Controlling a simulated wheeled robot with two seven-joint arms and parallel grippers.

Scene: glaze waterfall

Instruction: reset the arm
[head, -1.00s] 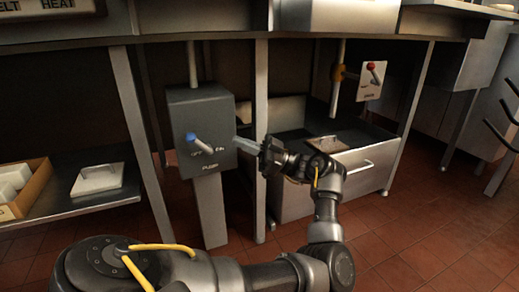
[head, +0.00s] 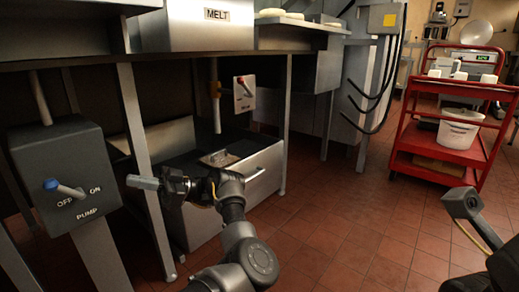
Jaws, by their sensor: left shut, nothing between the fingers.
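My left arm reaches in from the bottom of the head view. Its gripper (head: 145,183) is shut and empty, with its fingers pointing left. It is in front of the open steel drawer unit and to the right of the grey pump box (head: 68,165), apart from the box in the picture.
A steel drawer (head: 258,185) stands open under the counter, with a flat lidded piece (head: 219,158) on top. A red-knobbed switch plate (head: 244,93) hangs above it. A red cart (head: 432,143) stands at the right. The tiled floor (head: 345,225) between is clear.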

